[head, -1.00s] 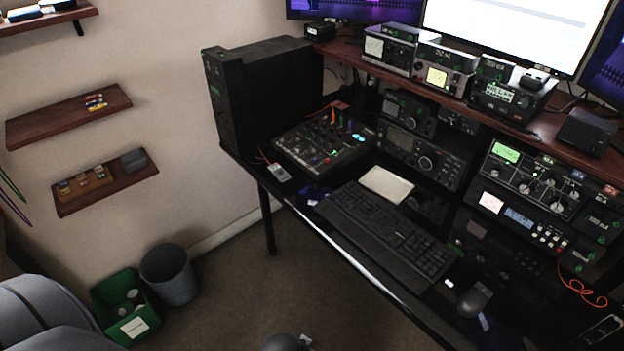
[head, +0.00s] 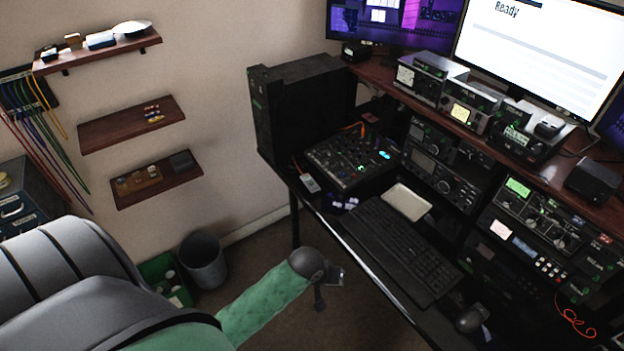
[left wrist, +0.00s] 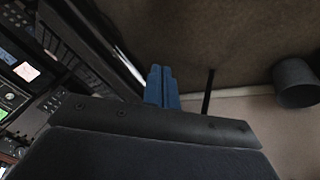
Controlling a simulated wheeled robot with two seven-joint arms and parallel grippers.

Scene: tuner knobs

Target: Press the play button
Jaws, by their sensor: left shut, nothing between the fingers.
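I cannot pick out a play button by its marking. A mixer-like control panel (head: 345,158) with small knobs and green and cyan lights sits on the desk beside the black tower. A rack unit with a row of small buttons (head: 550,268) is at the right, below a unit with a green display (head: 517,188). My left gripper (head: 335,278) is in front of the desk's front edge, apart from both panels. Its blue fingers (left wrist: 162,87) are together and empty in the left wrist view. My right gripper is not in view.
The desk holds a keyboard (head: 395,250), a pale pad (head: 407,202) and a mouse (head: 470,318). The black tower (head: 300,108) stands behind at left. A monitor (head: 540,55) reads "Ready". A grey bin (head: 203,262) is on the floor. The floor before the desk is clear.

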